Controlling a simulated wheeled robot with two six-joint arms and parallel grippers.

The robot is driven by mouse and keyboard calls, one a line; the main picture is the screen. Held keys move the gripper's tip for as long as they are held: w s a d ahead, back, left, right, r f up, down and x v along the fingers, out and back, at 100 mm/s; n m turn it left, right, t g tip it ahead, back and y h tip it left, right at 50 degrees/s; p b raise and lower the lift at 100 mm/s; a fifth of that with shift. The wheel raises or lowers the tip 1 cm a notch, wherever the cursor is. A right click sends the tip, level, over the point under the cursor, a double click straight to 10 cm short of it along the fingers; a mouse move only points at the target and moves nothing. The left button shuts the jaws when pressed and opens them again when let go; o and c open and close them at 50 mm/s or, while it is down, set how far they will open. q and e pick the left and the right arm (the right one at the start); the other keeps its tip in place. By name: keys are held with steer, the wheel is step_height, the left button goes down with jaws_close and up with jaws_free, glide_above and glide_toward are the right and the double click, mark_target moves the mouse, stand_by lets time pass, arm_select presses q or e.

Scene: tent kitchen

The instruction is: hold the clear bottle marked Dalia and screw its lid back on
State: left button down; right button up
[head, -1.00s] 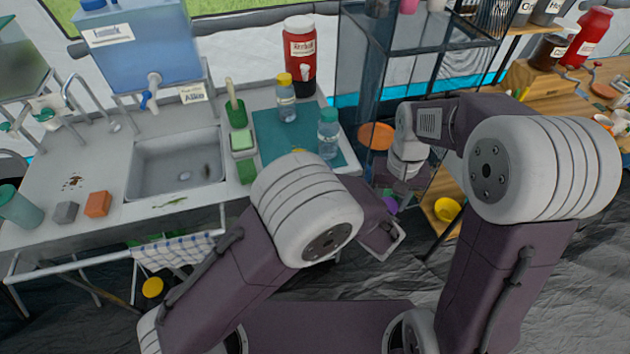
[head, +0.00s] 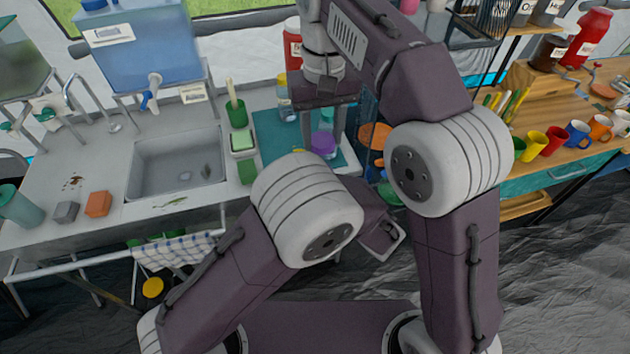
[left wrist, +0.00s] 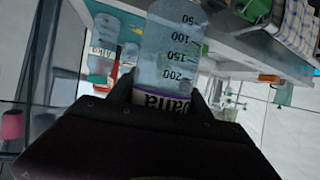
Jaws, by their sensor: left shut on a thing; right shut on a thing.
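The clear bottle marked Dalia (left wrist: 172,50) fills the middle of the left wrist view, its scale and label upside down in the picture. My left gripper (left wrist: 163,98) is shut on it around the label. The bottle's mouth end is hidden by the gripper. In the head view, my left arm hides the left gripper and nearly all of the bottle. My right gripper (head: 322,132) points down in front of the blue mat, shut on the purple lid (head: 323,143). I cannot tell whether the lid touches the bottle.
The counter holds a sink (head: 180,165), a blue mat (head: 272,128), a green sponge (head: 243,141) and a yellow-capped bottle (head: 284,105), partly hidden. A glass-sided shelf (head: 480,60) stands to the right. Mugs (head: 577,133) line the wooden counter.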

mark_target(322, 154)
steer(key=shift+w, duration=0.1)
steer(key=shift+f, duration=2.05)
steer(key=shift+f, duration=0.8)
steer(key=shift+f, duration=0.6)
steer(key=m, duration=2.9)
